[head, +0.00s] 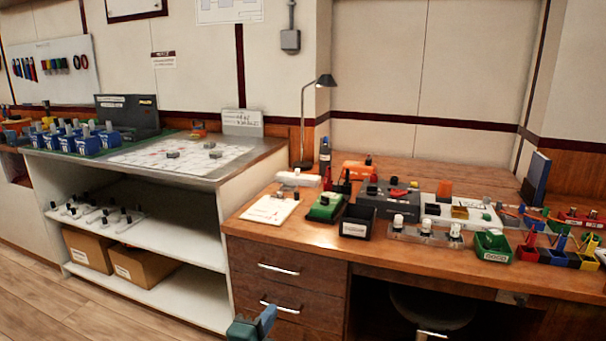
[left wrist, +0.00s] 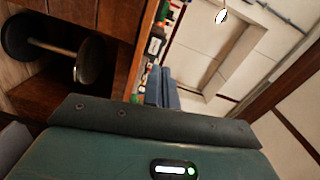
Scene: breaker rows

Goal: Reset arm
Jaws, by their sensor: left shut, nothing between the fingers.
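My left gripper (head: 254,326) shows at the bottom edge of the head view, in front of the wooden desk's drawers. It is shut and empty, and below the desk top. In the left wrist view its blue-grey fingers (left wrist: 161,88) are together, with the green and dark wrist housing below them. My right gripper is in neither view.
The wooden desk (head: 390,235) carries several tools, bins and boxes along its top. A dark stool (head: 430,305) stands under it. A steel-topped bench (head: 235,165) with shelves stands at the left. Wooden floor (head: 60,295) is clear at lower left.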

